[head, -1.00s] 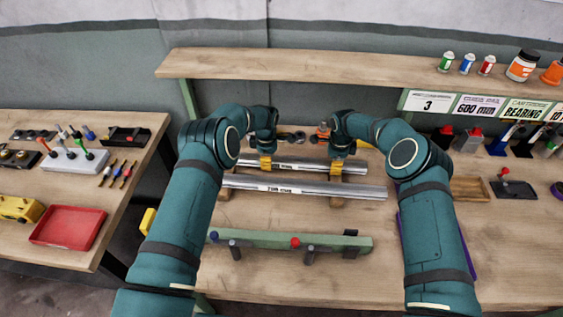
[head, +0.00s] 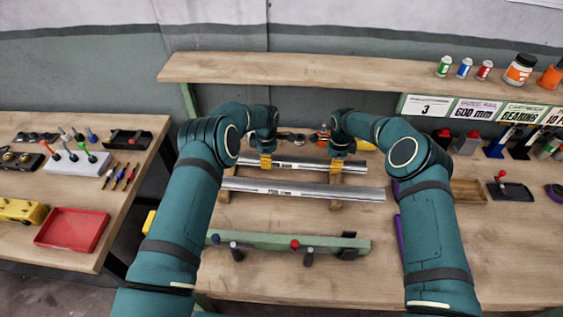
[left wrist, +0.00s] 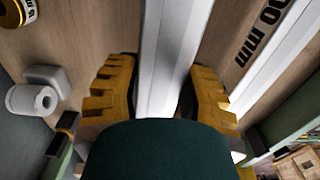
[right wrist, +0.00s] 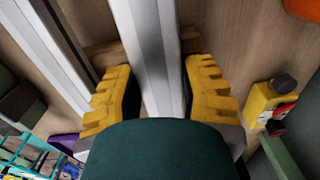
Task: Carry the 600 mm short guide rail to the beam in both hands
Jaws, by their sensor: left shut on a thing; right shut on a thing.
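The short guide rail (head: 305,164) is a silver bar with a label, lying left to right near the back of the bench. My left gripper (head: 265,163) is shut on it near its left end, and my right gripper (head: 338,166) is shut on it near its right end. The rail runs between the yellow fingers in the left wrist view (left wrist: 168,60) and in the right wrist view (right wrist: 155,50). I cannot tell whether it is clear of its wooden supports. The green beam (head: 267,241) stands nearer me, with several knobbed levers along it.
A longer silver rail (head: 350,194) lies on wooden blocks between the short rail and the beam. A shelf (head: 330,72) runs above the back. A red tray (head: 72,229) is on the left table.

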